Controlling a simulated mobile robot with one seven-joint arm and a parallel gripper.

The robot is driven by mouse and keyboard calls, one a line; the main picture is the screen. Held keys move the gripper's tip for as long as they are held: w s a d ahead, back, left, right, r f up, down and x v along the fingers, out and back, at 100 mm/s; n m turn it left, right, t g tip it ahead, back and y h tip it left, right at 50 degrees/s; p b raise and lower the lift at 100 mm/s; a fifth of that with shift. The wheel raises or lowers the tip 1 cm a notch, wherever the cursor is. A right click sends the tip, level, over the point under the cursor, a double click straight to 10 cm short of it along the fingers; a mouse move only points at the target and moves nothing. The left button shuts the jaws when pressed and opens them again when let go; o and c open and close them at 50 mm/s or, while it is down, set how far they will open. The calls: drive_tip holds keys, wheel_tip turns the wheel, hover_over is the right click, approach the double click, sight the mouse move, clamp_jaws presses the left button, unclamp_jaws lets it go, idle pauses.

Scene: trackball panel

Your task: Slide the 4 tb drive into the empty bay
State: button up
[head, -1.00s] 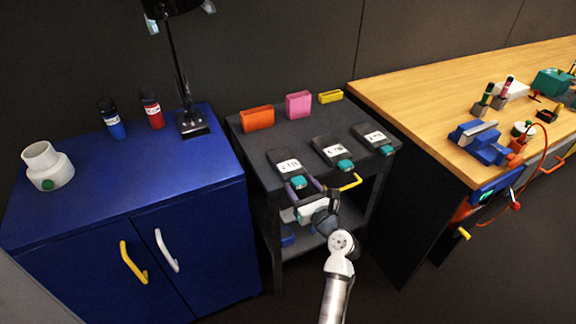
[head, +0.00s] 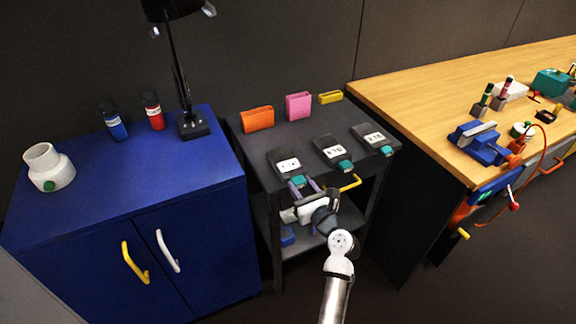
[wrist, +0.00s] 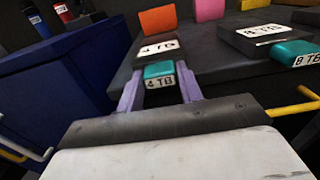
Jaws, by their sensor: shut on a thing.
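The 4 TB drive is a small teal block (wrist: 159,76) with a white "4 TB" label on its front, seen in the wrist view. It also shows in the head view (head: 299,180) at the front of the left black bay (head: 284,158). My gripper (wrist: 160,92) has its lilac fingers shut on the drive's two sides; it also shows in the head view (head: 304,188). The drive lines up with the left bay's front. How deep it sits in the opening is hidden. The bay's top label (wrist: 158,48) seems to read "4 TB".
The middle bay (head: 331,149) and right bay (head: 369,134) each have a teal drive at the front. A yellow handle (head: 350,184) sticks out right of my gripper. Orange (head: 257,119), pink (head: 298,106) and yellow (head: 330,97) bins stand behind. A blue cabinet (head: 130,195) is at left.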

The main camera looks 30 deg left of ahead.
drive_tip(key=shift+r+p, duration=1.25)
drive_tip(key=shift+p, duration=0.15)
